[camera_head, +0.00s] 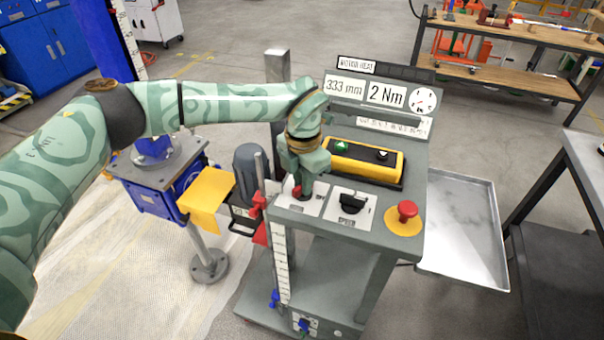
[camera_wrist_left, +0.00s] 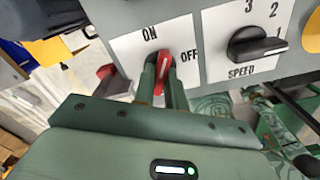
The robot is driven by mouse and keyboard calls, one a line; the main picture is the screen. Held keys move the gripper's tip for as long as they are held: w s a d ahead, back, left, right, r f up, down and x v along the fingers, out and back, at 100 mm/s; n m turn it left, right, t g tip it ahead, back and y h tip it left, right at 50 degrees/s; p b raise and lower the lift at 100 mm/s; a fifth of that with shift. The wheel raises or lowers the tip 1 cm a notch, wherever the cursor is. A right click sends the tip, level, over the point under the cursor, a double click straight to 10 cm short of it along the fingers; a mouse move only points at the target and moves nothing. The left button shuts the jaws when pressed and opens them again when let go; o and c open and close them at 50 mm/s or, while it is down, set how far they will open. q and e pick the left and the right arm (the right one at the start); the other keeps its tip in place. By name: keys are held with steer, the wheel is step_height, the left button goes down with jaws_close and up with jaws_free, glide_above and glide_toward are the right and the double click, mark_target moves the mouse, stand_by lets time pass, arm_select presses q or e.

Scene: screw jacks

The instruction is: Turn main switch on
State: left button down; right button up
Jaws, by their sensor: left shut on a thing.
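The main switch is a red knob (camera_wrist_left: 162,73) with a pale mark, on a white plate (camera_wrist_left: 128,45) lettered ON and OFF. In the left wrist view its upper end points between the two words. My left gripper (camera_wrist_left: 160,82) is shut on the knob, one finger on each side. In the head view, my left gripper (camera_head: 302,187) reaches down to the console's front left, and the knob (camera_head: 296,193) shows only in part behind the fingers. My right gripper is in neither view.
Right of the switch are a black speed knob (camera_head: 352,203) and a red emergency button (camera_head: 407,211) on yellow. A yellow-framed pendant (camera_head: 365,160) lies behind. Displays read 333 mm and 2 Nm (camera_head: 386,95). A metal tray (camera_head: 462,230) is right; a blue screw jack (camera_head: 150,192) left.

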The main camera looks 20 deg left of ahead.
arm_select(q)
steer(key=n+p, duration=0.2)
steer(key=n, duration=0.1)
steer(key=shift+r, duration=0.25)
steer(key=shift+f+n+p, duration=0.1)
steer(key=shift+n+p, duration=0.65)
steer(key=shift+n, duration=0.65)
steer(key=c, duration=1.4)
jaws_free()
steer(key=shift+f, duration=0.1)
steer(key=shift+c, duration=0.2)
step_height(320, 180, up, 16)
steer(key=p, duration=0.1)
steer(key=shift+r, duration=0.2)
